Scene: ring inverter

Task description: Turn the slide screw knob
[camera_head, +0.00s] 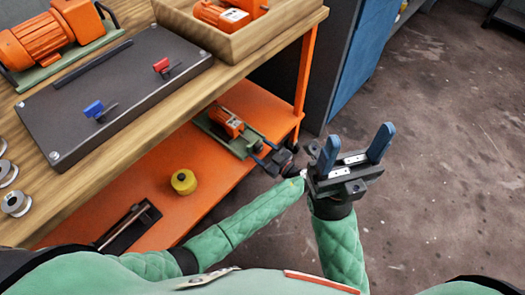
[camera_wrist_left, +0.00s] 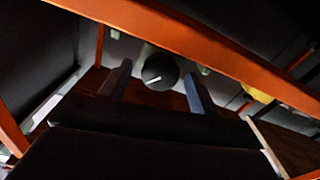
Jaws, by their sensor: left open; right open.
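A dark round knob (camera_wrist_left: 160,72) with a white line on its face shows in the left wrist view. It appears between the two spread fingers of my left gripper (camera_wrist_left: 157,88), with space on both sides; I cannot tell how far ahead of the fingertips it is. In the head view my left gripper (camera_head: 262,160) is low by the right end of the orange lower shelf (camera_head: 215,178), and I cannot make out the knob there. My right gripper (camera_head: 357,148) is open and empty, its blue fingers pointing up, over the floor right of the bench.
An orange motor unit (camera_head: 228,120) on a green base and a yellow spool (camera_head: 184,182) stand on the lower shelf. The wooden benchtop above holds a dark panel (camera_head: 130,75) with blue and red knobs. An orange bar (camera_wrist_left: 190,40) crosses the wrist view. Floor at right is clear.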

